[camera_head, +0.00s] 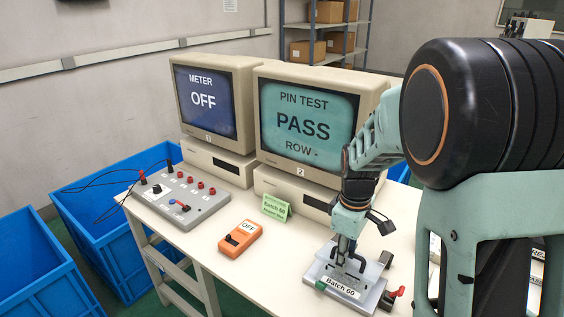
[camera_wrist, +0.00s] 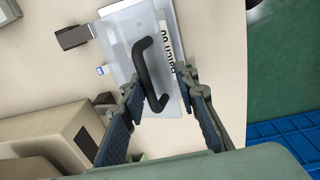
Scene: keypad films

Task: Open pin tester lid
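The pin tester (camera_head: 312,277) sits near the front edge of the table, with a "Batch 60" label along its front. Its pale, see-through lid (camera_wrist: 118,38) looks flat and shut. A dark bar handle (camera_wrist: 148,62) stands on the lid. My gripper (camera_head: 346,258) points down over the lid at the handle. In the wrist view my gripper (camera_wrist: 159,86) has its two fingers apart, one on each side of the handle, with a gap visible. In the head view the fingers partly hide the handle.
An orange meter (camera_head: 240,239) reading "OFF", a green "Batch 60" card (camera_head: 276,207) and a grey control box (camera_head: 186,203) with leads stand left of the tester. Two monitors (camera_head: 203,105) (camera_head: 305,122) stand behind; the right one reads "PASS". Blue bins (camera_head: 95,225) flank the table.

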